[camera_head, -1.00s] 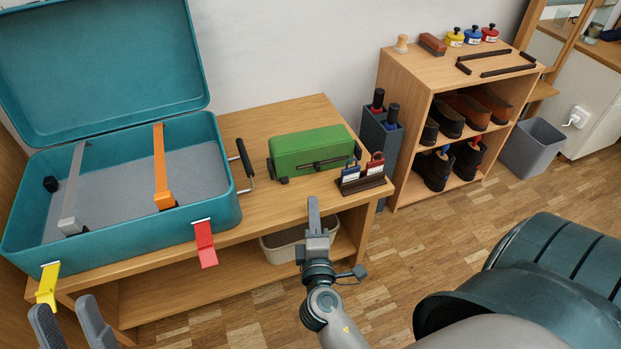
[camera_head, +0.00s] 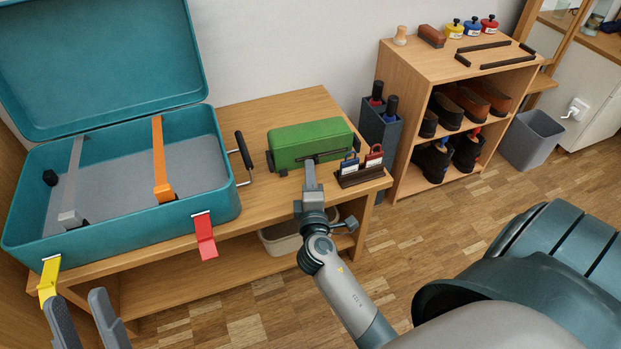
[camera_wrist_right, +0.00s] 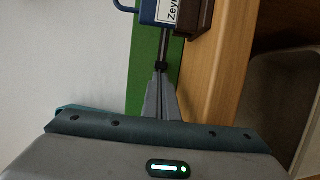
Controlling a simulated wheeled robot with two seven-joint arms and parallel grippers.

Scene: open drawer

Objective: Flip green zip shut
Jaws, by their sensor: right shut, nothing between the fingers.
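The green case (camera_head: 310,142) lies on the wooden bench, with a dark zip-like strip along its front and dark pieces at its ends. My right gripper (camera_head: 309,170) is shut with its fingertips at the front of the case, near the strip. In the right wrist view the closed fingers (camera_wrist_right: 160,85) point at a dark knob (camera_wrist_right: 162,68) on a thin rod, with the green case (camera_wrist_right: 143,88) alongside. Whether they touch the knob I cannot tell. My left gripper (camera_head: 76,299) is at the lower left, fingers apart and empty, near the suitcase's yellow latch.
A teal suitcase (camera_head: 222,190) stands open at left, with a yellow latch (camera_head: 48,278) and a red latch (camera_head: 204,236). A rack (camera_head: 362,177) with blue and red padlocks is just right of my right gripper. A shoe shelf (camera_head: 408,75) stands further right.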

